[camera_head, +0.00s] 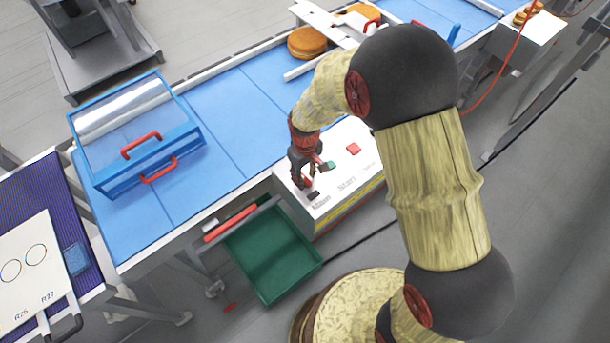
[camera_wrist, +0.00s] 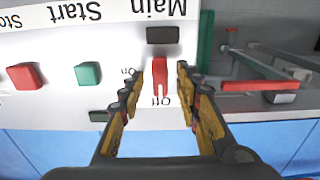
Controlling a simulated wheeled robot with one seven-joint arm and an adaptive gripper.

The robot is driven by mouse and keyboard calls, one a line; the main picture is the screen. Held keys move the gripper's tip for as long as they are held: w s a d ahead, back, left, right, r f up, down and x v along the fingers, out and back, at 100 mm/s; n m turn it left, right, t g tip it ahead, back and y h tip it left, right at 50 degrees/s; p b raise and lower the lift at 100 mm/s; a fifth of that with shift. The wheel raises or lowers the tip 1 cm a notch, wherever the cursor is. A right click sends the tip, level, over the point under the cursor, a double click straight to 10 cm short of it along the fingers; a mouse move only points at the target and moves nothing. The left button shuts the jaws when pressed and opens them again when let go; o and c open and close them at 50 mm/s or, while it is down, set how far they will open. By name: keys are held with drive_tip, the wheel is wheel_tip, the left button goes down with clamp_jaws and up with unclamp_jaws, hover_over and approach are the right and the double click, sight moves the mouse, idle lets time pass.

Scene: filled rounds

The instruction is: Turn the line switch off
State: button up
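The line switch shows as a red handle (camera_wrist: 160,74) on a white control box (camera_head: 364,178). In the wrist view, an "On" mark lies to its left and an "Off" mark just below it; the handle's narrow end points down at "Off". My gripper (camera_wrist: 160,78) is open, with one finger on each side of the handle and a visible gap on both sides. In the head view my gripper (camera_head: 303,183) is low over the box's near left end and hides most of the handle.
A green button (camera_wrist: 88,74) and a red button (camera_wrist: 26,76) sit left of the handle in the wrist view. A black block (camera_wrist: 163,35) lies by "Main". A blue conveyor (camera_head: 225,110) with a clear-lidded guard runs behind the box. A green bin (camera_head: 272,255) stands in front.

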sight(305, 179)
wheel_tip(305, 179, up, 12)
idle(0.5)
idle(0.5)
drive_tip(key=s+d+r+m+t+b, duration=0.2)
drive_tip(key=s+d+b, duration=0.4)
drive_tip(key=s, duration=0.3)
drive_tip(key=s+d+r+m+t+b, duration=0.3)
drive_tip(key=s+d+r+m+b, duration=0.2)
drive_tip(key=s+d, duration=0.4)
wheel_tip(305, 179, up, 2)
drive_tip(key=shift+s+r+t+b, duration=0.1)
drive_tip(key=shift+s+t+b, duration=0.2)
drive_tip(key=shift+s+b, duration=0.55)
